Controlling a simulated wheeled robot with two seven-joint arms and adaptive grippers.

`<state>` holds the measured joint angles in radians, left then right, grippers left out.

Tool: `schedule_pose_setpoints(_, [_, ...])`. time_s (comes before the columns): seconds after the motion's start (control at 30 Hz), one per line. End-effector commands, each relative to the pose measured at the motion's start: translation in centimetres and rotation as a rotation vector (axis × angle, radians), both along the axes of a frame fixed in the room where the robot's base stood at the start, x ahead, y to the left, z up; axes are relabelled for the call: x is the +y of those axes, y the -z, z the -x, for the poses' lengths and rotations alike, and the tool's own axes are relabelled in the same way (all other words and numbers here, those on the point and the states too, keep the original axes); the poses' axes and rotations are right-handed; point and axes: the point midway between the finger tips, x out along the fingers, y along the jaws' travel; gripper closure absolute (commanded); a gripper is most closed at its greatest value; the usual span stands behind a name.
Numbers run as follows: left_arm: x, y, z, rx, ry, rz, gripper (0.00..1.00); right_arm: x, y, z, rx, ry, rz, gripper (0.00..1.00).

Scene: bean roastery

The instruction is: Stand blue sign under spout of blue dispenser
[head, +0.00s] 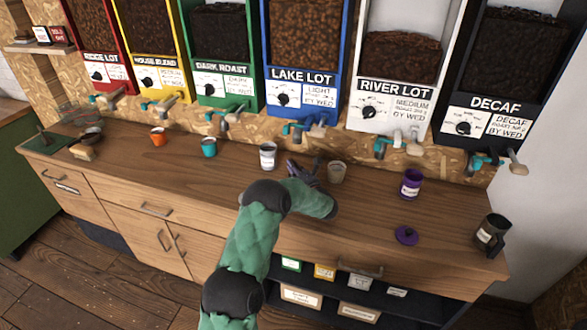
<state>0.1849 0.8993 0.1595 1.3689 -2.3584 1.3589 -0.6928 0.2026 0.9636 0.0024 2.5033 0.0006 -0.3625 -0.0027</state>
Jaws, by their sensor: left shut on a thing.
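The blue dispenser (343,60), labelled LAKE LOT, hangs on the wall above the counter. Its spout (318,128) has a teal and tan lever. My left arm comes up from the bottom, and its gripper (308,170) is over the counter below and near that spout. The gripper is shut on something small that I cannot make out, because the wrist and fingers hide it. No blue sign can be picked out clearly. A white cup (268,156) stands left of the gripper and a beige cup (337,173) close to its right. My right gripper is out of view.
Orange (158,137) and teal (208,148) cups stand left on the counter (170,180). A purple canister (411,184), purple lid (406,235) and dark mug (492,235) are right. Below, a shelf holds green (291,264), yellow (324,272) and grey (359,282) signs.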

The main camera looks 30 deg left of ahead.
Motion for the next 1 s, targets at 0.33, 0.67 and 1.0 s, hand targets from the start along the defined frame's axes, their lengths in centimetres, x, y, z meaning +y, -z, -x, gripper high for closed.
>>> schedule_pose_setpoints(0.33, [0.0, 0.2, 0.0, 0.001, 0.000, 0.001, 0.58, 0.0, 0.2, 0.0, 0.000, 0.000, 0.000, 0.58])
schedule_pose_setpoints(0.67, [-0.7, -0.1, 0.3, 0.002, 0.002, 0.001, 0.58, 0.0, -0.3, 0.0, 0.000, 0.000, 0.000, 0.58])
schedule_pose_setpoints(1.0, [-6.3, -0.2, 3.8, 0.002, 0.003, 0.001, 0.58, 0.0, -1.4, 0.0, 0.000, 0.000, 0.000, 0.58])
